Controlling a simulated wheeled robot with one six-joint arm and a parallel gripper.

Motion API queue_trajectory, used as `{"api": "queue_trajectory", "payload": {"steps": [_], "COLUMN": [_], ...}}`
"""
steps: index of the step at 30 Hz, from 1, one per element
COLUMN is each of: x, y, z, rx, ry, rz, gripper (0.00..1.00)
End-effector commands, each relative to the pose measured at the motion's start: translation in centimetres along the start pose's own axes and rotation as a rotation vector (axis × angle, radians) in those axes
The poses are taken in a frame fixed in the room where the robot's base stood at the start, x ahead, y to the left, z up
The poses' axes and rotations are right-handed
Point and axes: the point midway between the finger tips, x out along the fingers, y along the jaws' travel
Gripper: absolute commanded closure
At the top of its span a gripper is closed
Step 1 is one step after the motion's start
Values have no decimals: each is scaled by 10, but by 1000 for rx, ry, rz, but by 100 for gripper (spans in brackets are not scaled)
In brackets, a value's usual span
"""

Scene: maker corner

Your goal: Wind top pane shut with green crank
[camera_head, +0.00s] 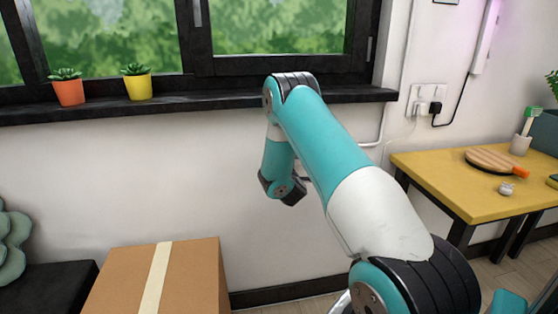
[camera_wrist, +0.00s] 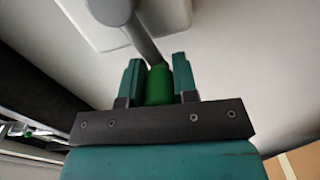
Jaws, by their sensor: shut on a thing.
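In the wrist view, my gripper (camera_wrist: 158,66) is shut on the green crank handle (camera_wrist: 159,88), with one teal finger on each side of it. A grey crank arm (camera_wrist: 146,45) runs from the handle up and left to a round grey hub (camera_wrist: 108,8) on a pale housing (camera_wrist: 165,14). In the head view, my arm reaches to below the window sill, and the crank and my fingers cannot be made out. The dark-framed window (camera_head: 285,66) shows only its lower part. The top pane cannot be identified, so its position cannot be told.
The dark sill (camera_head: 210,104) holds an orange plant pot (camera_head: 69,92) and a yellow one (camera_head: 138,87). A cardboard box (camera_head: 195,275) stands below. A yellow table (camera_head: 450,186) is at right, with a wooden paddle (camera_head: 493,160). Bare wall lies between box and sill.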

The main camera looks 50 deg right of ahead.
Motion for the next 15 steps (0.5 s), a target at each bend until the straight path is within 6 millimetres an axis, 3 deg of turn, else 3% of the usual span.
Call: {"api": "queue_trajectory", "payload": {"steps": [1,15], "x": [-3,-3], "y": [-8,-11], "z": [-2,0], "rx": [-7,-49], "ry": [3,2], "rz": [-16,-17], "gripper": [100,100]}}
